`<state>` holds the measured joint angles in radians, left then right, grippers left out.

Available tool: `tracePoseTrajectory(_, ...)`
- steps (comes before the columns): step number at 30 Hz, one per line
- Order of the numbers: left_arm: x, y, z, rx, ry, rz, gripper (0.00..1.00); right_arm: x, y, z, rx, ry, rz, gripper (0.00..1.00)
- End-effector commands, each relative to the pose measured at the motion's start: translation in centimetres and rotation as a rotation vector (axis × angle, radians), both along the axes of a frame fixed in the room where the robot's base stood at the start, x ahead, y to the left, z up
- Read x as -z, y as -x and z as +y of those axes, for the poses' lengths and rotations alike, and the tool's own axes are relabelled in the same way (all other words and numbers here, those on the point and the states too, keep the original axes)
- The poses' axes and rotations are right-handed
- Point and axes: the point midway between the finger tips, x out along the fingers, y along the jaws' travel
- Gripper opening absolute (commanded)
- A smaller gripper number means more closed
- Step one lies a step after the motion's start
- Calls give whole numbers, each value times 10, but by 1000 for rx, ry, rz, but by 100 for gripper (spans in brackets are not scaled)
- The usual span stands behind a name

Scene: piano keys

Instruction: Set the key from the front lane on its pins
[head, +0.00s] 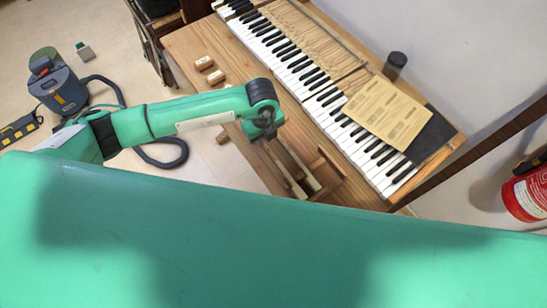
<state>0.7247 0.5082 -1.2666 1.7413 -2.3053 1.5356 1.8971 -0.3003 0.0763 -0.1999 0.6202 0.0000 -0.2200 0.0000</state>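The piano keyboard (298,69) runs diagonally across a wooden case, with black and white keys along most of its length. My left arm comes in from the left, and its gripper (268,131) hangs over the case's near side, in front of the keys. Its fingertips are too small and dark to make out. Beneath and beside it is a wooden tray or rack (327,172) with long narrow slats, possibly the lanes. I cannot single out a loose key in it. The pins are not clear from here. My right gripper is not in view.
Small wooden blocks (204,63) sit on the left of the case. A vacuum cleaner (57,86) stands on the floor; a red extinguisher (527,195) is at right. My green body hides the foreground.

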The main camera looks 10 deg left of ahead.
Motion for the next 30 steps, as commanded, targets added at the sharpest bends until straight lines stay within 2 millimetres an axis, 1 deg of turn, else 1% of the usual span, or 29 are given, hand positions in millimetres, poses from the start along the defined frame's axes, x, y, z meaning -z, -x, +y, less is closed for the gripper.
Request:
tracePoseTrajectory(1,6,0,0,0,0,0,19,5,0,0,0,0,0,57)
tracePoseTrajectory(3,7,0,0,0,1,-1,19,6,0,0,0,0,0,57)
tracePoseTrajectory(17,6,0,0,1,1,-1,19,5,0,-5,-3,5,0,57)
tracePoseTrajectory(30,14,0,0,1,1,-1,19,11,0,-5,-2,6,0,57)
